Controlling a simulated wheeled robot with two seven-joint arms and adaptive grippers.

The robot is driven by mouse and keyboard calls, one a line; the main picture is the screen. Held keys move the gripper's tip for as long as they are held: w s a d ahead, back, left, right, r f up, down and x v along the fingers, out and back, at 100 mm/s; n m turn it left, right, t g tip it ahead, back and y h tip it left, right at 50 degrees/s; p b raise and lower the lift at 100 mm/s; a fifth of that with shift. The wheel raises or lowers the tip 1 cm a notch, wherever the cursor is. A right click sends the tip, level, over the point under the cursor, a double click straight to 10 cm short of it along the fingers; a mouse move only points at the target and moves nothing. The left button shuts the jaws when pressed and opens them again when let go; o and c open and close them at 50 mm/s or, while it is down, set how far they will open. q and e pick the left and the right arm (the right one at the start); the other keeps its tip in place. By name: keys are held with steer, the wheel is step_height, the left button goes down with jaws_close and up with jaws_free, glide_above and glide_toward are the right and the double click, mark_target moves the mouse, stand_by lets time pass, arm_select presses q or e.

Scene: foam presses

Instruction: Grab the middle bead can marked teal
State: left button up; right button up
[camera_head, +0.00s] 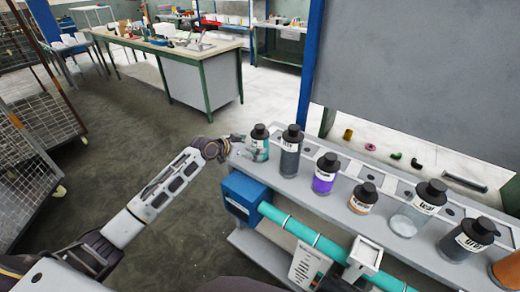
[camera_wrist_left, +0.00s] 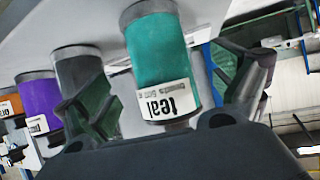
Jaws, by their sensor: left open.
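The can marked teal (camera_head: 260,148) has a teal body, a dark cap and a white label, and stands upright at the left end of the can row on the grey bench. In the left wrist view, which is upside down, the teal can (camera_wrist_left: 161,55) shows large with its "teal" label readable. My left gripper (camera_head: 240,143) is open at the can, with one finger on each side of it in the wrist view. Gaps show beside the can, but contact is hard to judge. My right gripper is out of view.
A dark grey can (camera_head: 290,155) stands close beside the teal one, then a purple can (camera_head: 325,180), an orange-brown can (camera_head: 361,201) and a clear can (camera_head: 404,222). A blue box (camera_head: 240,193) and a teal pipe (camera_head: 310,236) run along the bench front.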

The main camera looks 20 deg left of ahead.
mark_target(253, 146)
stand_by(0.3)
arm_select(q)
steer(key=shift+p+x, duration=0.45)
steer(key=shift+x, duration=2.1)
steer(key=shift+w+r, duration=0.1)
steer(key=shift+r, duration=0.05)
steer(key=c, duration=1.3)
